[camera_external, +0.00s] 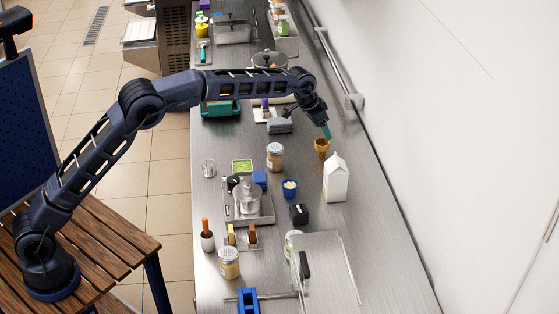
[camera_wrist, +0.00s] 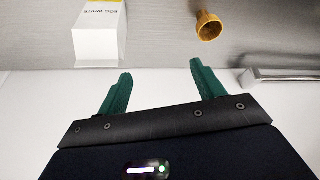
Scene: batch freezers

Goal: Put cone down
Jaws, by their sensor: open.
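The cone (camera_external: 321,147) is a brown wafer cone with a flat rim. It appears upright on the steel counter (camera_external: 378,235), left of and behind the white carton (camera_external: 336,178). The cone also shows in the wrist view (camera_wrist: 208,27), apart from the fingers. My gripper (camera_external: 326,131) is just above and beside the cone in the external view. Its two green fingers, also seen in the wrist view (camera_wrist: 160,85), are spread apart with nothing between them. Whether a finger touches the cone cannot be told from the external view.
A jar with a pale lid (camera_external: 275,156), a blue cup (camera_external: 290,187) and a metal pot on a tray (camera_external: 247,196) stand to the left and nearer. A wall rail (camera_external: 335,62) runs along the right. Bare counter lies right of the carton.

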